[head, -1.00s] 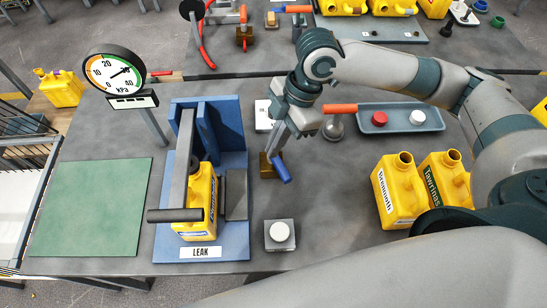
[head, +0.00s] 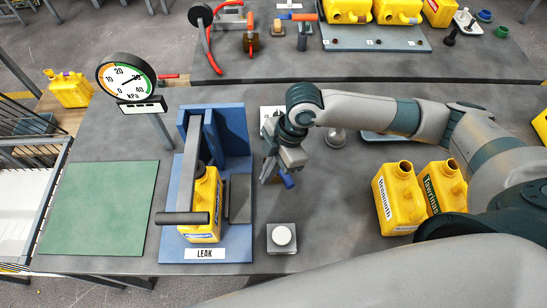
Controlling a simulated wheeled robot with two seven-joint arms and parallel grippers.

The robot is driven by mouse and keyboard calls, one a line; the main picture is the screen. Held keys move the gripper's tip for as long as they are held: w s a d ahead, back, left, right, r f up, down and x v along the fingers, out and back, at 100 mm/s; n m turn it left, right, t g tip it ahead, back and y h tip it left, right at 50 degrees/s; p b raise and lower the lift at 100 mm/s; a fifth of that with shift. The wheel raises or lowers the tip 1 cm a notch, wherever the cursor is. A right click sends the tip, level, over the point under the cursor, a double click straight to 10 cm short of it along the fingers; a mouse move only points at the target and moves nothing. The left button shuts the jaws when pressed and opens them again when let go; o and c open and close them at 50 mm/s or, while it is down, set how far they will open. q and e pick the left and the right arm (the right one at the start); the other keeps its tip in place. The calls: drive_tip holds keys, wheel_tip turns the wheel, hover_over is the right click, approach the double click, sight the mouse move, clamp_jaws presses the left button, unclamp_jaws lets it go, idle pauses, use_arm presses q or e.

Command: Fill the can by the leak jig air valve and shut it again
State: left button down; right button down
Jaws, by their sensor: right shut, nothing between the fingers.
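The yellow can (head: 206,205) stands upright in the blue leak jig (head: 205,254), under the jig's clamp bar with its dark cross handle (head: 182,218). The air valve's blue lever (head: 288,180) points toward the lower right, just right of the jig. My right gripper (head: 268,178) is shut and empty, low beside the lever and over the valve body, which it mostly hides. I cannot tell whether it touches the lever. The round gauge (head: 126,79) stands at the back left, its needle right of the 20 mark. My left gripper is out of view.
A white push button (head: 282,235) sits on a grey box in front of the valve. A green mat (head: 100,208) lies bare at the left.

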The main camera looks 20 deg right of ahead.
drive_tip(key=d, duration=0.1)
drive_tip(key=d+f+p, duration=0.2)
drive_tip(key=shift+w+d, duration=0.2)
drive_tip(key=shift+w, duration=0.05)
drive_tip(key=shift+w+f, duration=0.1)
idle(0.3)
